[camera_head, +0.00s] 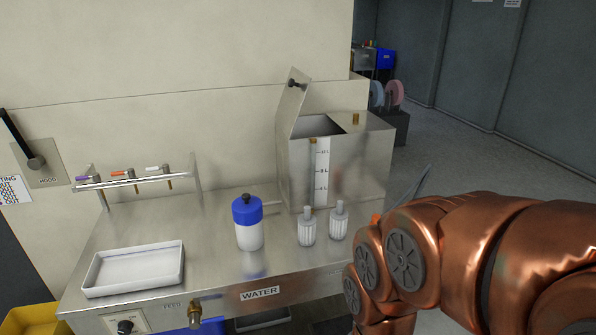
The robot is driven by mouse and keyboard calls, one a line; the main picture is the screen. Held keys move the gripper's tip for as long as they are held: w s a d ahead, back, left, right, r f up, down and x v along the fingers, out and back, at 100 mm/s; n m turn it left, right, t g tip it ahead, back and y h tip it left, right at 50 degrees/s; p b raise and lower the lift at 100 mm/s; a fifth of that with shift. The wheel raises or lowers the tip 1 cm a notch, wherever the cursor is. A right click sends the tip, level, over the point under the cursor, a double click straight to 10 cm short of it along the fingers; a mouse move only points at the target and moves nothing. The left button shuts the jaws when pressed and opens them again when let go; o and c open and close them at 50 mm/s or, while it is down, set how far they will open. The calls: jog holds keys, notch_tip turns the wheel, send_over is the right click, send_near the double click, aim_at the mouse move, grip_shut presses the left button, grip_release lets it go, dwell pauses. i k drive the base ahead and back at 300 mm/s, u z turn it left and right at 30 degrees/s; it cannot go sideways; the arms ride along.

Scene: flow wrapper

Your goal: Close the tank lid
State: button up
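The metal tank (362,160) stands at the back right of the steel bench, with a level scale marked in litres on its front. Its lid (295,100) is up, standing tilted above the left part of the tank's top, with a dark knob on it. The dark opening (318,126) shows beside the lid. My copper-coloured arm fills the lower right, in front of the bench's right end. My gripper cannot be made out in this view.
On the bench (215,225) are a blue-capped white bottle (248,230), two ribbed clear containers (307,230) (338,222), a white tray (135,269) and a rack (135,178) of coloured-handled tools. A yellow bin (35,319) is at lower left. Open floor lies at right.

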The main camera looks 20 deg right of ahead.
aim_at(297, 84)
jog(key=z, duration=0.85)
jog(key=i, duration=0.4)
jog(key=u, duration=2.1)
